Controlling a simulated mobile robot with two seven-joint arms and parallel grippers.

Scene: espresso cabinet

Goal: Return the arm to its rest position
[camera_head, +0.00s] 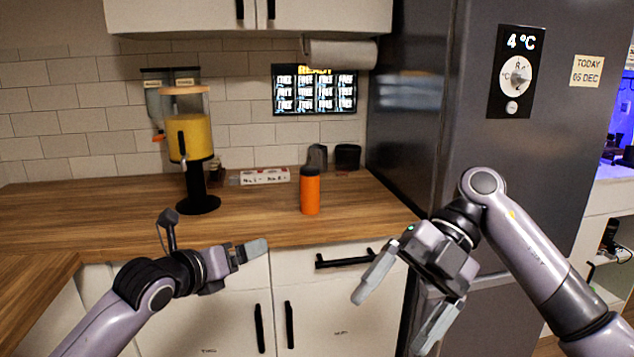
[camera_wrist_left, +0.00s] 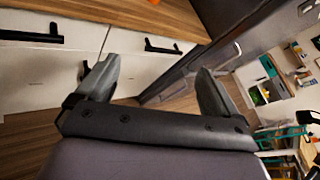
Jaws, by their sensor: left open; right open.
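My right gripper (camera_head: 405,305) is open and empty in the head view, in front of the white cabinet drawers and left of the fridge. Its two fingers are spread and point down and to the left. My left gripper (camera_head: 250,252) is in front of the counter's front edge in the head view, with one finger clearly showing. The left wrist view shows the left gripper (camera_wrist_left: 157,88) open, its two fingers apart with nothing between them. Cabinet fronts and floor show beyond them.
The wooden counter (camera_head: 110,222) holds a yellow drink dispenser (camera_head: 190,137), an orange cup (camera_head: 310,193) and a white box (camera_head: 264,176). A drawer handle (camera_head: 345,260) sticks out between the grippers. The dark fridge (camera_head: 410,130) stands at the right.

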